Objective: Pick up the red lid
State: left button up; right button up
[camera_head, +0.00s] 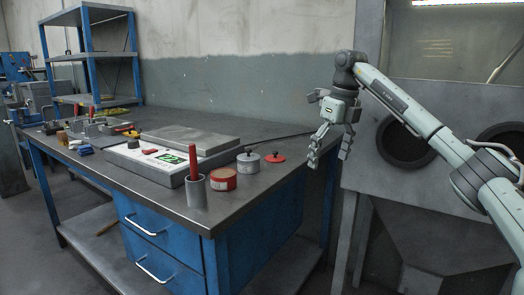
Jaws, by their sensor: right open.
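The red lid (275,157) is a flat red disc with a small dark knob on top. It lies on the right part of the dark workbench top (290,138), near the bench's right edge. My right gripper (330,155) hangs from the arm that comes in from the right. It is open and empty, with its fingers pointing down, to the right of the lid and apart from it. My left gripper is not in view.
Left of the lid stand a grey lidded tin (248,162), a red tin (222,179) and a grey cup (196,191) holding a red-handled tool. A grey slab (190,139) lies behind. A cabinet with round ports (404,141) stands at right.

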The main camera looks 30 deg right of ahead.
aim_at(274, 158)
jog(key=i, duration=0.95)
